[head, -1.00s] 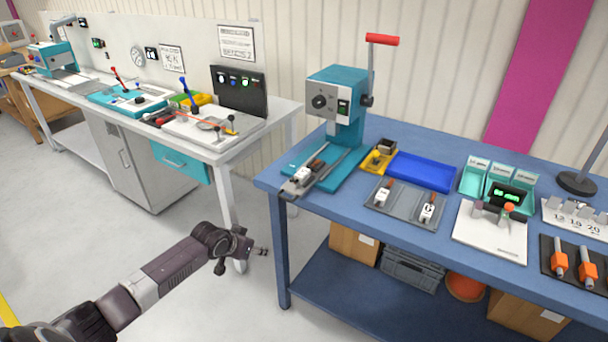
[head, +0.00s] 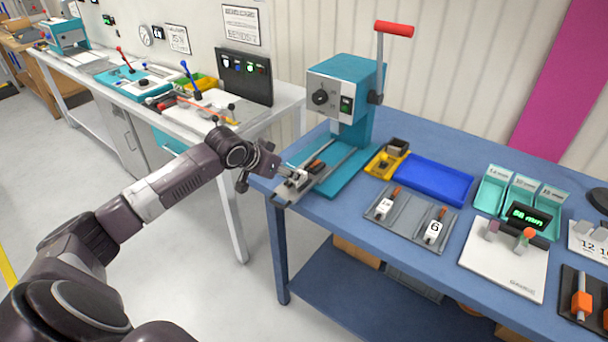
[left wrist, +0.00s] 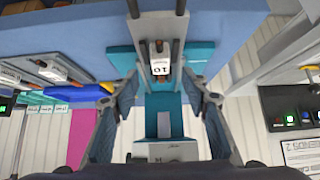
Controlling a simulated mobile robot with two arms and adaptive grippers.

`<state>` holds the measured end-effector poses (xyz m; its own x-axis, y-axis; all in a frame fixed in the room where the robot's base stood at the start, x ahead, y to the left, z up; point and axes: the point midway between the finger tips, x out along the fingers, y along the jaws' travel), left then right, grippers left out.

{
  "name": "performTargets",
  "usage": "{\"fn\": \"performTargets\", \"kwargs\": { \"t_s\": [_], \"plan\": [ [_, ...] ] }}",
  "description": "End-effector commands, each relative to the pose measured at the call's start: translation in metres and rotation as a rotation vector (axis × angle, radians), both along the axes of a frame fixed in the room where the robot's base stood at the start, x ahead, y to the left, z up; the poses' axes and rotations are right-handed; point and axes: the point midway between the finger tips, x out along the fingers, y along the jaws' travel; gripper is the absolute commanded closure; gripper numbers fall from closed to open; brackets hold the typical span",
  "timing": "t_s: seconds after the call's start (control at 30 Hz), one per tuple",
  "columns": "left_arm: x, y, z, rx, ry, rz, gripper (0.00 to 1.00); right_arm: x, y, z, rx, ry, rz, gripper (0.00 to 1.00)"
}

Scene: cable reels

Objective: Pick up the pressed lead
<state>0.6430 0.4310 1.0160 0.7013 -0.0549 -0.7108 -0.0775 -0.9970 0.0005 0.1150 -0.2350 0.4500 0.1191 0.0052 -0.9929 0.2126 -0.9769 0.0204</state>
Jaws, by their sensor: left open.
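The lead in the teal press (head: 345,85) is a white block (head: 298,179) with a brownish-orange end, lying in the grey carriage at the front of the press base. In the left wrist view the white block (left wrist: 160,66) shows the number 10 and lies between the finger lines. My left gripper (head: 284,174) is at the front left of the carriage, close to the block and partly covering it. In the left wrist view its two fingers (left wrist: 160,82) are spread apart, with nothing gripped. Whether a finger touches the block I cannot tell. My right gripper is not in view.
The press lever (head: 394,29) stands raised. A grey tray (head: 410,217) with two similar white numbered pieces lies to the right, in front of a blue bin (head: 430,178). A yellow bin (head: 387,163) stands beside the press. A white bench (head: 270,112) is behind my left arm.

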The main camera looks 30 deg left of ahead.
Motion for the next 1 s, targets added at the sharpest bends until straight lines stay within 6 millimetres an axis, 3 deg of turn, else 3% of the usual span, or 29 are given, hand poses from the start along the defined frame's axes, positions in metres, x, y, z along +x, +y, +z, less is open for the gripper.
{"fn": "performTargets", "kwargs": {
  "t_s": [0.2,0.3,0.47,0.7,0.93,1.0],
  "plan": [
    [0.015,-0.002,-0.011,-0.001,-0.001,0.000,0.58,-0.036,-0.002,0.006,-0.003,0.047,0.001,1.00],
    [0.023,-0.002,-0.017,-0.003,-0.001,0.000,0.58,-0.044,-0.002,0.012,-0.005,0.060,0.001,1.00],
    [0.038,-0.003,-0.031,-0.003,-0.001,0.000,0.58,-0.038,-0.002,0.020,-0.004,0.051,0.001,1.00],
    [0.049,-0.003,-0.045,0.000,-0.001,0.000,0.58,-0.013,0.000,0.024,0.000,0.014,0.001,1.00],
    [0.049,-0.003,-0.046,0.001,-0.001,0.000,0.58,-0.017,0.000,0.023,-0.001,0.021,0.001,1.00],
    [0.049,-0.003,-0.045,0.001,-0.001,0.000,0.66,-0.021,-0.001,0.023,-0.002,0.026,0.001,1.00]
  ]
}}
